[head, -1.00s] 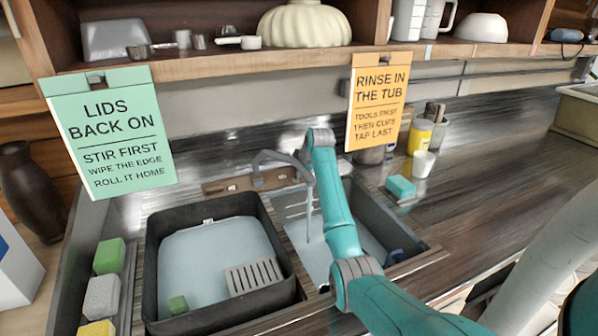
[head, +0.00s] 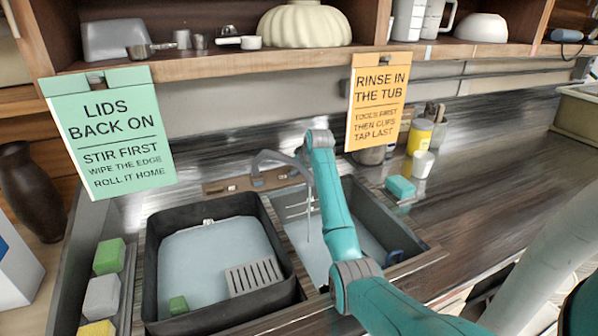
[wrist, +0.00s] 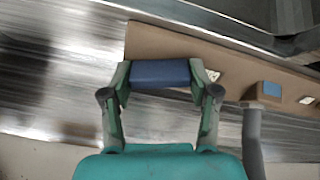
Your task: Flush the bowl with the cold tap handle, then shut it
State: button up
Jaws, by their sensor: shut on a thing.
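My gripper (wrist: 161,78) is shut on a dark blue tap handle (wrist: 160,74), with a finger at each end of it. The handle sits by a brown tap base (wrist: 225,62), which also shows in the head view (head: 218,188). In the head view my arm hides the gripper and the handle. The grey tap spout (head: 268,155) arches over the right sink bowl (head: 362,192). A thin pale line, looking like running water (head: 308,222), falls from the spout into the bowl. My arm hides part of the bowl.
A black tub (head: 152,262) with pale liquid, a grey slotted block and a green sponge stands left of the bowl. Two signs (head: 108,135) (head: 377,105) hang from the shelf. A teal sponge (head: 400,187) and white cup (head: 422,164) stand right. The right counter is mostly clear.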

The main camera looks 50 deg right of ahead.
jog(key=shift+f+m, duration=0.1)
jog(key=shift+m, duration=0.9)
jog(key=o, duration=1.2)
jog(key=shift+c, duration=0.2)
jog(key=shift+s, duration=0.1)
jog(key=v, duration=0.7)
jog(key=shift+r, duration=0.25)
jog(key=shift+s+a, duration=0.1)
